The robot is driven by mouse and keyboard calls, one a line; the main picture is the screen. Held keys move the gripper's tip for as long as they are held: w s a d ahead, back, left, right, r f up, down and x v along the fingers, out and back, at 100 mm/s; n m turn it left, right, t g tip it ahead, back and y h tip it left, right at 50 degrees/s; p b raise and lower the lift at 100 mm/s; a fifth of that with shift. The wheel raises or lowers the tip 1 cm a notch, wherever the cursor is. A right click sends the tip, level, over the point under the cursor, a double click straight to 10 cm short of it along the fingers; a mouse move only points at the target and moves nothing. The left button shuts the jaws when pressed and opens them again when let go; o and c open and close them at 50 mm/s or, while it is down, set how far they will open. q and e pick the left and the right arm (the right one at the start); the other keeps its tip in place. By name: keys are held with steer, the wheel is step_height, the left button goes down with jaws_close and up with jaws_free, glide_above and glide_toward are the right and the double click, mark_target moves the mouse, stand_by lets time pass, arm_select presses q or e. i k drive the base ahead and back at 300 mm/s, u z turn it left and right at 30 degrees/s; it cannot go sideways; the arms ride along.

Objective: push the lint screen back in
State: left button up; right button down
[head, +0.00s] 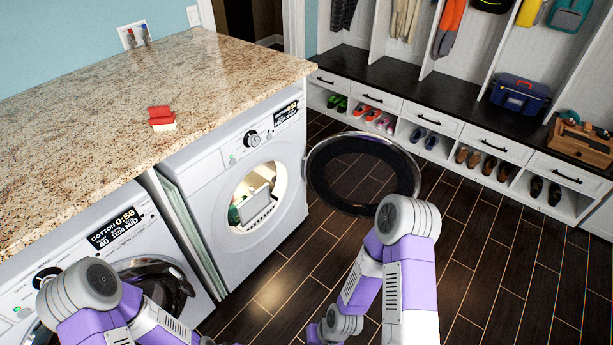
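The dryer (214,173) stands under the counter with its round door (316,180) swung wide open to the right. A pale grey flat panel (255,204), which looks like the lint screen, stands up at a tilt in the lit opening. I cannot tell how far it sticks out of its slot. Something greenish shows beside it, too small to make out. My arms come in at the bottom of the head view, the left before the washer and the right in front of the open door. Neither gripper's fingers show.
A washer (124,215) stands left of the dryer, partly behind my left arm. A red and cream brush (161,118) lies on the granite counter (90,110). Shoe cubbies and a bench (440,95) line the back. The dark floor (500,270) at right is clear.

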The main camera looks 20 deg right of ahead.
mark_target(257, 202)
steer(key=z, duration=0.15)
steer(key=i, duration=1.35)
steer(key=u, duration=0.7)
